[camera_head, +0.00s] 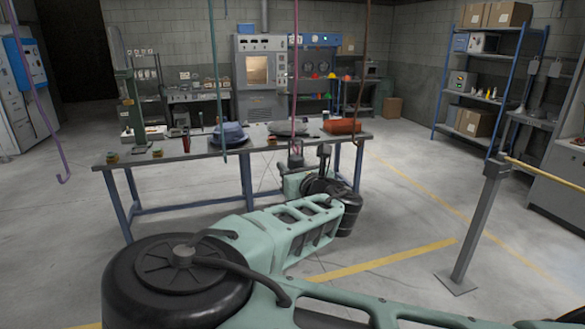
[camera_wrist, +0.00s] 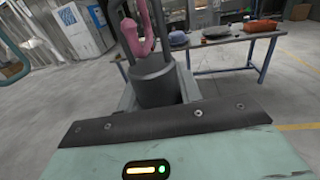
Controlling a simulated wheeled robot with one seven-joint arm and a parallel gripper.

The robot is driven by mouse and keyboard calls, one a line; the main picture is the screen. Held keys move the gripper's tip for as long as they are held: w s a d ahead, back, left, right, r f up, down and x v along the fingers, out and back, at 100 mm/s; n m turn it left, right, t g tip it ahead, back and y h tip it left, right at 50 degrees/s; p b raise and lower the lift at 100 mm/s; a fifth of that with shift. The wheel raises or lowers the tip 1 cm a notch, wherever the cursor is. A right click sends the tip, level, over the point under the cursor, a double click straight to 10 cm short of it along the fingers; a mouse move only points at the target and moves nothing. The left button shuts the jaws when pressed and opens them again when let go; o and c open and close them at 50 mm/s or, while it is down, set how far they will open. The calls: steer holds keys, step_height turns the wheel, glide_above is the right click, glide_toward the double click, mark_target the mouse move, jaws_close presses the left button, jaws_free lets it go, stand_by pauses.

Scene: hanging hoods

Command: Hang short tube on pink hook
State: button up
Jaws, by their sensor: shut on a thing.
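The pink hook (camera_head: 294,100) hangs as a thin rod from above, with its lower end just over my gripper in the head view. In the wrist view its thick curved end (camera_wrist: 140,40) is close up, at the dark upright bars above the held piece. My gripper (camera_head: 305,178) is shut on the short tube (camera_wrist: 155,86), a dark grey cylinder held upright; in the head view the tube (camera_head: 296,160) is small and partly hidden. The hook overlaps the tube's upper bars, but I cannot tell whether it passes through them or bears any weight.
A teal hook (camera_head: 222,145), a purple hook (camera_head: 62,178) and a dark red hook (camera_head: 356,130) also hang nearby. A workbench (camera_head: 185,154) with several objects stands behind my gripper. A post (camera_head: 475,225) with a yellow bar stands right. Floor between is open.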

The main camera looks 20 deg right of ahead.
steer(key=shift+f+b, duration=1.15)
steer(key=shift+f, duration=0.15)
steer(key=o, duration=1.3)
steer(key=shift+c, duration=0.2)
